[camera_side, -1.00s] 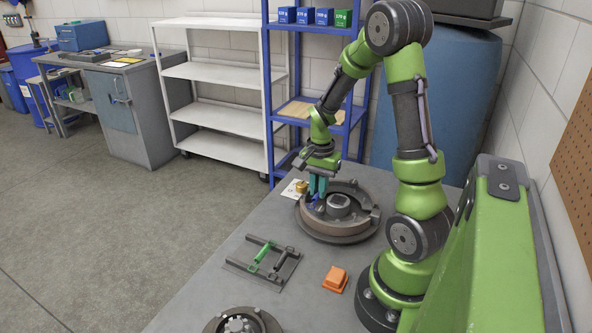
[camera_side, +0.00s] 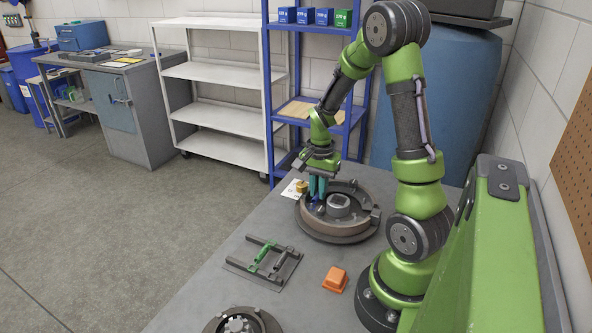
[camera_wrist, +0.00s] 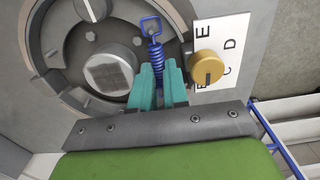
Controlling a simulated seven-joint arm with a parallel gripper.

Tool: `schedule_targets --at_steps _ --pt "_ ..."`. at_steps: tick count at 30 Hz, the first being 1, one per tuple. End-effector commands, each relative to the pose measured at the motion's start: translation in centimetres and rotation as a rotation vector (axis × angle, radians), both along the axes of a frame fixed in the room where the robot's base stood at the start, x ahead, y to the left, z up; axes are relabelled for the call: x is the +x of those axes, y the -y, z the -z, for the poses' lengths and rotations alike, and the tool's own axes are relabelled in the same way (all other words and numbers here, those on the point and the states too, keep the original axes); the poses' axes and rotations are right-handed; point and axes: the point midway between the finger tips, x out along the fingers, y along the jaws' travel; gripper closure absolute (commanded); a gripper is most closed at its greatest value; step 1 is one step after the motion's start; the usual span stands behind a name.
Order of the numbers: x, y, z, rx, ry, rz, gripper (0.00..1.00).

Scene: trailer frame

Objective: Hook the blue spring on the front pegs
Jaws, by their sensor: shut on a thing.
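The blue spring (camera_wrist: 155,52) is between the teal fingers of my gripper (camera_wrist: 158,72) in the wrist view. Its square loop end (camera_wrist: 150,25) points away from my fingers, over the round drum assembly (camera_wrist: 50,70). The spring's other end is hidden between the fingers. In the side view my gripper (camera_side: 318,188) points down at the drum's left rear part, with the blue spring (camera_side: 316,205) low at its fingertips. The drum assembly (camera_side: 337,234) lies on the table. Whether the loop touches a peg I cannot tell.
A brass knob (camera_wrist: 208,68) sits on a lettered white card (camera_wrist: 235,28) right beside the spring. A rack (camera_side: 245,268) with a green spring (camera_side: 262,252) and a dark spring (camera_side: 280,260), an orange block (camera_side: 336,279) and another round part (camera_side: 240,322) lie nearer the table's front.

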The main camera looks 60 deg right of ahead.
Motion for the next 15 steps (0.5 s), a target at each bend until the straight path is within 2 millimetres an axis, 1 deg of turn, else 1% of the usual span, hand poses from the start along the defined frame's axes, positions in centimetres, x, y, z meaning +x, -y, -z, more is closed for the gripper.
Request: schedule_targets --at_steps 10,11,15 --pt "-0.02 0.00 0.14 0.000 0.000 0.000 1.00" --pt "-0.02 -0.01 0.14 0.000 0.000 0.000 0.84" --pt "-0.02 0.00 0.14 0.000 0.000 0.000 0.62"
